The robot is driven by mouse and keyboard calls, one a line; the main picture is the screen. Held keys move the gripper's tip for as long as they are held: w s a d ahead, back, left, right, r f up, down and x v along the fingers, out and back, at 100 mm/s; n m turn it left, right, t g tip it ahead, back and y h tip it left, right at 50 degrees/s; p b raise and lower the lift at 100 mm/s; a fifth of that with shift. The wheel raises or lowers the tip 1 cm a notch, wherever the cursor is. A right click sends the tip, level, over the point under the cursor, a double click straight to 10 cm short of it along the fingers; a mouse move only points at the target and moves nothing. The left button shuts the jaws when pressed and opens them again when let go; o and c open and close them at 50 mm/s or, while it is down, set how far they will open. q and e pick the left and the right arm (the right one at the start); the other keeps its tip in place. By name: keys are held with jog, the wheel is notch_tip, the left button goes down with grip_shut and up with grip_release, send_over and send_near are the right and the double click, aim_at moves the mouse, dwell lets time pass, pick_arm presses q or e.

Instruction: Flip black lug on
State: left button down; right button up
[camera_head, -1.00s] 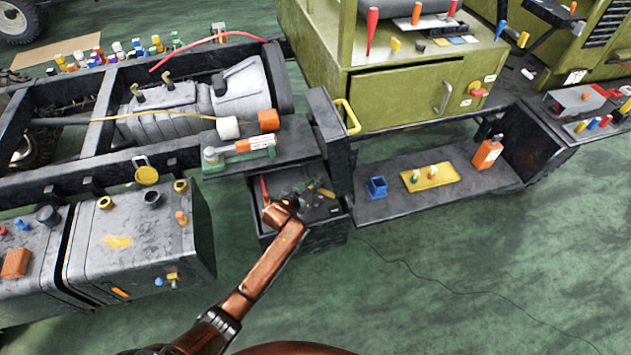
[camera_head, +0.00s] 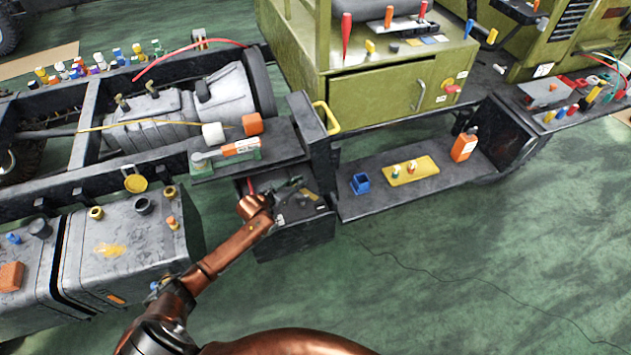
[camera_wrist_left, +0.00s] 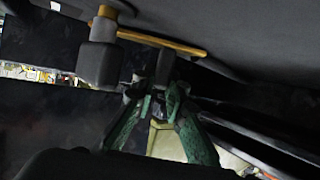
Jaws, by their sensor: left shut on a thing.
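My left gripper (camera_head: 288,186) reaches into the open dark box (camera_head: 292,236) below the grey shelf in the head view. In the left wrist view its green fingers (camera_wrist_left: 157,98) are closed together on a small dark piece, which looks like the black lug. The lug is mostly hidden between the fingertips, and its tilt cannot be told. A dark grey block (camera_wrist_left: 165,66) stands just beyond the tips. A larger grey clamp-like block (camera_wrist_left: 98,62) with a yellow rod (camera_wrist_left: 165,42) is at the upper left. My right gripper is not in view.
The shelf (camera_head: 290,150) carries an orange-and-white tool and overhangs the box's back. A red cable (camera_head: 251,186) runs down at its left. A yellow handle (camera_head: 327,117) stands behind. A lower shelf (camera_head: 350,207) with a blue cup and yellow tray lies right. Grey tanks stand left.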

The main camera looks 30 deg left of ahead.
pick_arm(q)
jog(key=shift+s+f, duration=0.1)
dwell(0.3)
jog(key=c, duration=1.9)
grip_release()
jog(key=shift+c, duration=0.2)
jog(key=v, duration=1.2)
jog(key=shift+a, duration=0.2)
